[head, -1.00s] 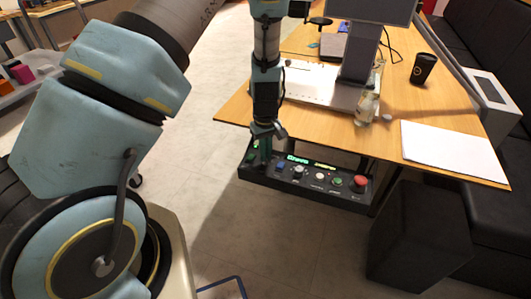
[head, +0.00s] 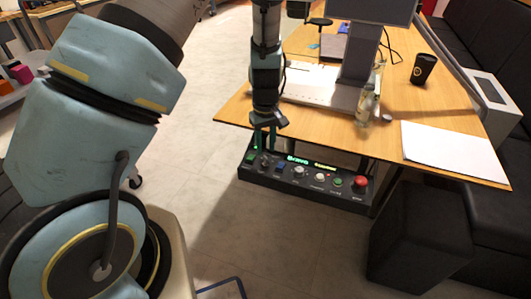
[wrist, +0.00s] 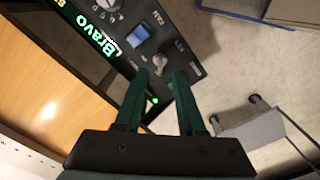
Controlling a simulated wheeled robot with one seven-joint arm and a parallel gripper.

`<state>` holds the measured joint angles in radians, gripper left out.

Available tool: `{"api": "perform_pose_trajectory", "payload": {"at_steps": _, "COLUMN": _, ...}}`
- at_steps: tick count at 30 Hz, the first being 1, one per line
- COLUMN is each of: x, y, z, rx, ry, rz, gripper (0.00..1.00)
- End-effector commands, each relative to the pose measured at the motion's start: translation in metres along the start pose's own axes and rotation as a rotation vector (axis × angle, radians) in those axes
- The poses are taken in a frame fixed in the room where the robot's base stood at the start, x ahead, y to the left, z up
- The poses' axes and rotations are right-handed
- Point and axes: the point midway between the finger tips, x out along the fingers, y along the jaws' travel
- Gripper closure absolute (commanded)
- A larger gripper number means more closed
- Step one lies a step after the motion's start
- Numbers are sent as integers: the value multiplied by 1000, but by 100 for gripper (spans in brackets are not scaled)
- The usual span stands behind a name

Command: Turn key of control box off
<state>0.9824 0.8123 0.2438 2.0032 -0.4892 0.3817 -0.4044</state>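The black control box (head: 300,186) hangs at the front edge of the wooden table, with knobs, coloured buttons and a lit green display on its panel. My gripper (head: 264,145) is over the left end of the panel, pointing down. In the wrist view its two green fingers (wrist: 160,78) are apart with nothing gripped. A small grey knob, seemingly the key (wrist: 159,62), is just beyond and between the fingertips. A blue button (wrist: 138,36) is beside it, and a small green light shows between the fingers. The key's turned position is too small to tell.
A red stop button (head: 359,185) is at the box's right end. The wooden table (head: 400,105) behind carries a machine with a metal base, a glass bottle (head: 366,104), a black cup (head: 422,68) and white paper (head: 453,150). A black stool (head: 420,235) stands at the right.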

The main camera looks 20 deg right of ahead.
Motion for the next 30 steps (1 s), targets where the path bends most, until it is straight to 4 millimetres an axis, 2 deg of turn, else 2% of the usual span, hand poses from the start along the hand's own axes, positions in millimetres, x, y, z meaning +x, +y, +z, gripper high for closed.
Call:
{"api": "perform_pose_trajectory", "payload": {"at_steps": 1, "x": -12, "y": 2, "z": -1, "rx": 1, "ry": 4, "rz": 4, "gripper": 61}}
{"api": "perform_pose_trajectory", "payload": {"at_steps": 6, "x": -44, "y": 1, "z": 0, "rx": 0, "ry": 3, "rz": 4, "gripper": 61}}
{"api": "perform_pose_trajectory", "payload": {"at_steps": 12, "x": -68, "y": 1, "z": 0, "rx": 0, "ry": 1, "rz": 2, "gripper": 61}}
{"api": "perform_pose_trajectory", "payload": {"at_steps": 30, "x": -74, "y": -2, "z": -1, "rx": -2, "ry": 0, "rz": 2, "gripper": 61}}
